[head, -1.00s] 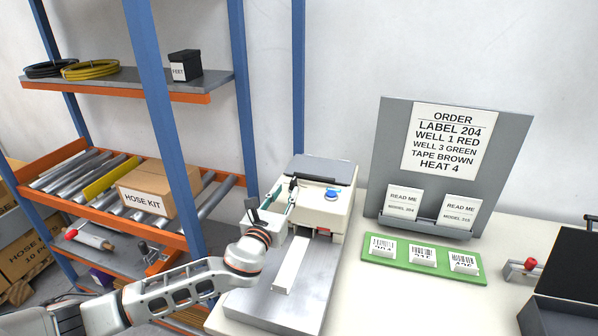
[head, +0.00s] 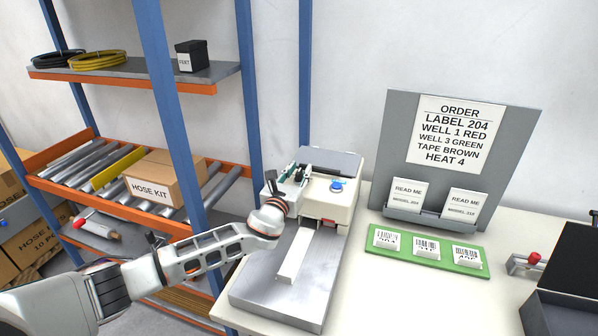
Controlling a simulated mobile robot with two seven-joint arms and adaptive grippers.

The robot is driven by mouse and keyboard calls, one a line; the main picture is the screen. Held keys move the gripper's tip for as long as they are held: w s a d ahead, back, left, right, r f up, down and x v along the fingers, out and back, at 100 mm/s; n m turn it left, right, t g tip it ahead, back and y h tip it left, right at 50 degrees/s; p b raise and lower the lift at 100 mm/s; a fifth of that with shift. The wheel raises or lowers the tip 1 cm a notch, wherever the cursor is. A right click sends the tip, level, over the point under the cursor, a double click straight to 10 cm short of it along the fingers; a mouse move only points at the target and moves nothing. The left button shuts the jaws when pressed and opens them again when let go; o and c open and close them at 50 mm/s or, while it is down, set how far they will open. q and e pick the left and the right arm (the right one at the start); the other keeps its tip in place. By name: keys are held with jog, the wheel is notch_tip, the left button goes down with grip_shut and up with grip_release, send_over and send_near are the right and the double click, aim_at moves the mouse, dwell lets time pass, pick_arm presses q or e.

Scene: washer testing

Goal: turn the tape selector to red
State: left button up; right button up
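A cream machine (head: 328,208) with a grey lid and a metal bed stands at the table's left end. A round blue knob (head: 337,186) is on its top. I cannot make out which part is the tape selector or any red mark for it. My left gripper (head: 294,173) is over the machine's back left corner, left of the blue knob and apart from it. Its fingers are small, dark and green, and I cannot tell whether they are open or touch anything. It hides that corner. My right gripper is not in view.
A grey board (head: 394,140) with an order sheet reading "TAPE BROWN" stands behind a green tray (head: 376,247) of labels. A dark box (head: 570,265) is at the right. A blue-posted shelf (head: 165,75) stands close at the left. The table front is clear.

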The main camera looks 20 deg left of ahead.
pick_arm(q)
grip_shut()
